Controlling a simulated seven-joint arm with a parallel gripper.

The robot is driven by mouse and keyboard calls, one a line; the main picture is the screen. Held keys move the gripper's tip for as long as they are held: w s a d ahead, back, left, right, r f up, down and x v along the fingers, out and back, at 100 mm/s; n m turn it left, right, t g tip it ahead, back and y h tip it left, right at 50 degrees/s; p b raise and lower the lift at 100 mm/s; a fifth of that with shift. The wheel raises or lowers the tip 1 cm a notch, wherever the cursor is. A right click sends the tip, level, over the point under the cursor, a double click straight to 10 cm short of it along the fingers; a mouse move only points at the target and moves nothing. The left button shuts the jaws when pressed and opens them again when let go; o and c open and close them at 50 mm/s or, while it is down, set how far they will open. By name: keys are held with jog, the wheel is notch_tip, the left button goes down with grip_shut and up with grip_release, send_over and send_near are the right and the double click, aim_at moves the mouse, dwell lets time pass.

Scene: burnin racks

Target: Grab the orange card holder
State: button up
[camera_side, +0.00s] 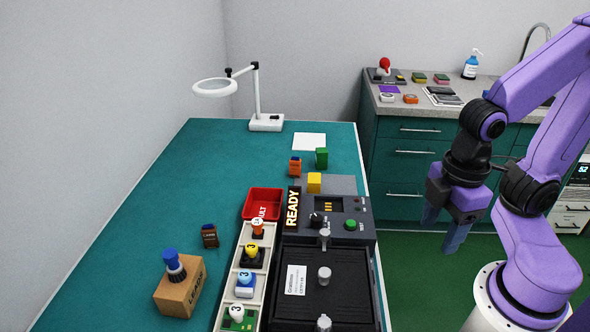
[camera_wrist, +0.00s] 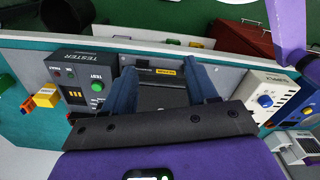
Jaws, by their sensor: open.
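The orange card holder (camera_side: 295,168) is a small upright block with a dark top. It stands on the teal bench beyond the tester, beside a green block (camera_side: 321,158) and behind a yellow block (camera_side: 314,183). In the wrist view an orange piece (camera_wrist: 28,105), apparently the same holder, shows at the far left next to the yellow block (camera_wrist: 46,96). My gripper (camera_side: 443,228) is open and empty, pointing down off the right side of the bench, well away from the holder. Its two fingers (camera_wrist: 163,88) also show in the wrist view, with nothing between them.
The tester (camera_side: 357,212) and a black fixture (camera_side: 340,285) line the bench's right edge. A red bin (camera_side: 263,203), a rack (camera_side: 226,300) of numbered pieces, a brown holder (camera_side: 209,236) and a cardboard box (camera_side: 178,293) stand left. A magnifier lamp (camera_side: 266,123) stands behind.

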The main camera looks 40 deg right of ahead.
jog(key=shift+c, duration=0.7)
